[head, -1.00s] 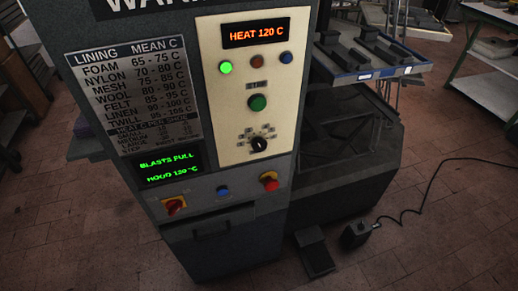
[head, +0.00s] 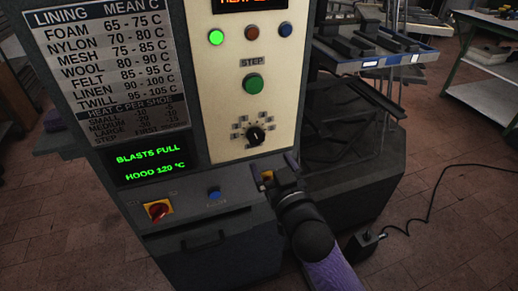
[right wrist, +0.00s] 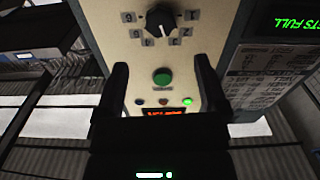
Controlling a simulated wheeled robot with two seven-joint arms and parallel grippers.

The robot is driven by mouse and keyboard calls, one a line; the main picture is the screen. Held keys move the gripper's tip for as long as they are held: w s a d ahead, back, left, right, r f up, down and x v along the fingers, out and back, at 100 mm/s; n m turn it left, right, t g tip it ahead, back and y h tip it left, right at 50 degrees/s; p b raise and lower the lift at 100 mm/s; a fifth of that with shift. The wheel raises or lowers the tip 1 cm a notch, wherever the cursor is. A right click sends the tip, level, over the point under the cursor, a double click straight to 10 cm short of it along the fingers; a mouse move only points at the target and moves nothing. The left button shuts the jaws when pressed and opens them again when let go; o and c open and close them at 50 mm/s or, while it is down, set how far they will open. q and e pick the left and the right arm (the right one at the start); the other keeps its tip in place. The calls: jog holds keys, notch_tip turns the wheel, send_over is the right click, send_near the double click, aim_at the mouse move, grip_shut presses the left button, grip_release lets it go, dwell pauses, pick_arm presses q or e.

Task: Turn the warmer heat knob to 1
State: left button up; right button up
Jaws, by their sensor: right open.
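The heat knob (head: 255,135) is a black dial ringed by small number labels on the cream panel of the warmer. In the right wrist view the knob (right wrist: 160,18) appears upside down at the top, with a pale pointer mark; I cannot tell which number it points at. My right gripper (head: 282,180) is just below the knob and slightly to its right in the head view, apart from it. In the right wrist view its two dark fingers (right wrist: 162,68) are spread with nothing between them. The heat display (head: 250,3) is mostly cut off at the top. My left gripper is out of view.
Above the knob are a green step button (head: 253,84) and a lit green lamp (head: 216,38). Below are a red-yellow switch (head: 158,210) and a blue button (head: 214,194). A tray rack (head: 375,48) stands at right.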

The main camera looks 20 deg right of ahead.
aim_at(257, 139)
jog(key=w+b, duration=0.1)
jog(key=w, duration=0.2)
jog(key=w+b, duration=0.1)
jog(key=w, duration=0.3)
jog(key=shift+w+a+f, duration=0.1)
jog(key=shift+w+f, duration=0.1)
jog(key=shift+w, duration=0.05)
jog(key=shift+w+r, duration=0.1)
jog(key=shift+w, duration=0.3)
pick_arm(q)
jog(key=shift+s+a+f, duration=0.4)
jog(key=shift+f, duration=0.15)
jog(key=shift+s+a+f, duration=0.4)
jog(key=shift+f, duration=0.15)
pick_arm(e)
jog(key=c, duration=0.6)
grip_shut()
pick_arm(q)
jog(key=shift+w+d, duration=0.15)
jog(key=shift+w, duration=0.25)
